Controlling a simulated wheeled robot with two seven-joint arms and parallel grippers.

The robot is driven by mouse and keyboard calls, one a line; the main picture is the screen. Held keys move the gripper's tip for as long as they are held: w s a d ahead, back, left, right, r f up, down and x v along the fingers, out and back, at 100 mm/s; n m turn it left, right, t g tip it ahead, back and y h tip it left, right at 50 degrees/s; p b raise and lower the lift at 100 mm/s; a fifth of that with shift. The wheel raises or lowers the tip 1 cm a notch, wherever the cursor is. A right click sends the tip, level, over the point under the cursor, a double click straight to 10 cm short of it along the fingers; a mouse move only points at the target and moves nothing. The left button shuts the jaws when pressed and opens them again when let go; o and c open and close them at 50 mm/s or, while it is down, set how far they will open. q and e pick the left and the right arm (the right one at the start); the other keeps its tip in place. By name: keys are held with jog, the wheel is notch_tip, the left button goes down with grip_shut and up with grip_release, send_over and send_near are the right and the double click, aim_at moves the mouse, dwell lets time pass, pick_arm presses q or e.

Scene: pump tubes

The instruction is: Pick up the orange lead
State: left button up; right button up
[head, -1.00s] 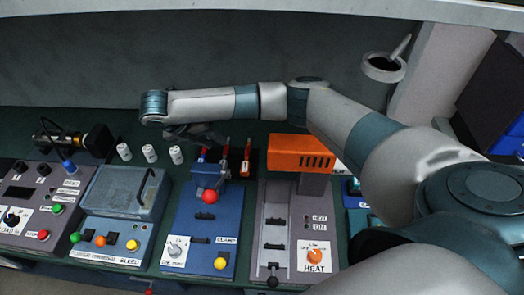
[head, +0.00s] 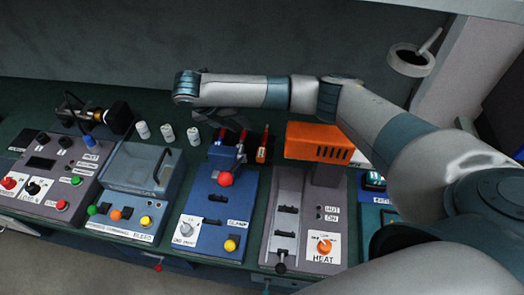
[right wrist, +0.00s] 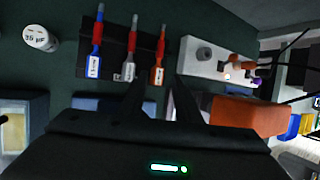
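The orange lead (right wrist: 159,62) lies on a black rack (right wrist: 148,45) in the right wrist view, right of a silver-grey lead with a red part (right wrist: 130,58) and a blue lead with a red part (right wrist: 95,50). In the head view the orange lead (head: 262,148) is the rightmost on the rack, left of the orange heater hood. My right gripper (right wrist: 156,95) is open and empty. Its dark fingers point towards the rack, one on each side of the orange lead's line, near its lower end. My left gripper is not in view.
The orange heater hood (head: 320,142) is close on the right. The blue clamp unit with its red-knobbed lever (head: 225,179) stands in front. A white fixture (right wrist: 205,60) lies right of the rack.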

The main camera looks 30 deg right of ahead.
jog(key=p, duration=0.3)
send_near(263, 145)
jog(key=d, duration=0.1)
jog(key=shift+w+d+f, duration=0.25)
jog(key=shift+f, duration=0.3)
jog(key=shift+w+d+f, duration=0.25)
jog(key=shift+f, duration=0.3)
jog(key=shift+s+d+f+p, duration=0.1)
jog(key=shift+d+f+p, duration=0.15)
jog(key=shift+f+p, duration=0.35)
jog(key=p+x, duration=0.1)
jog(key=x, duration=0.1)
jog(key=shift+f, duration=0.4)
jog(key=shift+d+f+p, duration=0.3)
jog(key=shift+f, duration=0.25)
grip_shut()
